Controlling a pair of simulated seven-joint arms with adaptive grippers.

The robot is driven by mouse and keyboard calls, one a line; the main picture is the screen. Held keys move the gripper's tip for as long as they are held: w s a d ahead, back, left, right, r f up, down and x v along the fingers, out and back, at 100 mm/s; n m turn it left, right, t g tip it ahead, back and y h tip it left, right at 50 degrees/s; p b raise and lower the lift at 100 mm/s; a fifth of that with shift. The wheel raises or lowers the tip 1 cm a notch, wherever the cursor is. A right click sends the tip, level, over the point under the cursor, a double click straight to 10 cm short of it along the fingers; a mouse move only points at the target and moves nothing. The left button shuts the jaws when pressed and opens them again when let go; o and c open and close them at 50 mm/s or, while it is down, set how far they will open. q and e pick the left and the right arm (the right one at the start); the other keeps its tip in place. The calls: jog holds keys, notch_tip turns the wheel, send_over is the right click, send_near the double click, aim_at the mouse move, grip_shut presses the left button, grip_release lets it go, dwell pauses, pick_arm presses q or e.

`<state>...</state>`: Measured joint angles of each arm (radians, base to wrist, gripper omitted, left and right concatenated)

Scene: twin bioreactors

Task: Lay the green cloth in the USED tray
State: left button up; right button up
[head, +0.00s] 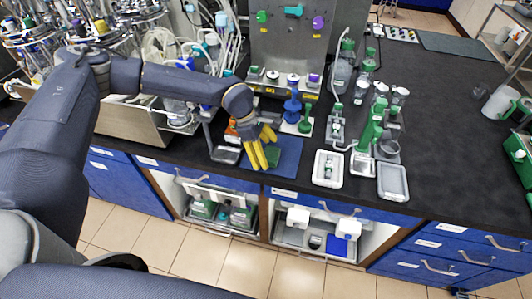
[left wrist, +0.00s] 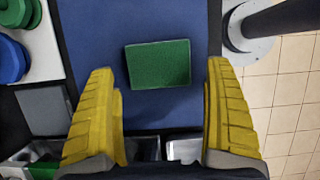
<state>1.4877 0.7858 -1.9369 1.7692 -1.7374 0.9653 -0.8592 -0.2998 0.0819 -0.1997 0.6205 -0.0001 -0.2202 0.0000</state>
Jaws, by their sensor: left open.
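The green cloth (head: 273,156) lies flat on a blue mat (head: 289,160) near the counter's front edge. In the left wrist view the cloth (left wrist: 158,64) is a small green rectangle on the blue mat (left wrist: 190,20). My left gripper (head: 264,150) is open with yellow fingers, over the mat beside the cloth. In the left wrist view its fingers stand apart on either side of the cloth, with nothing between them. A white-rimmed tray (head: 393,196) and a white tray holding a small item (head: 328,184) stand to the right; I cannot read which is USED. My right gripper is not in view.
A blue stand (head: 292,112) and green-capped bottles (head: 367,133) stand behind. A grey panel (head: 290,45) rises at the back.

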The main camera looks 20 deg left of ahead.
pick_arm(q)
jog(key=v, duration=1)
jog(key=shift+r, duration=0.15)
jog(key=shift+a+r, duration=0.2)
jog(key=shift+r, duration=0.1)
jog(key=shift+a+r, duration=0.1)
jog(key=shift+r, duration=0.2)
jog(key=shift+c, duration=1.3)
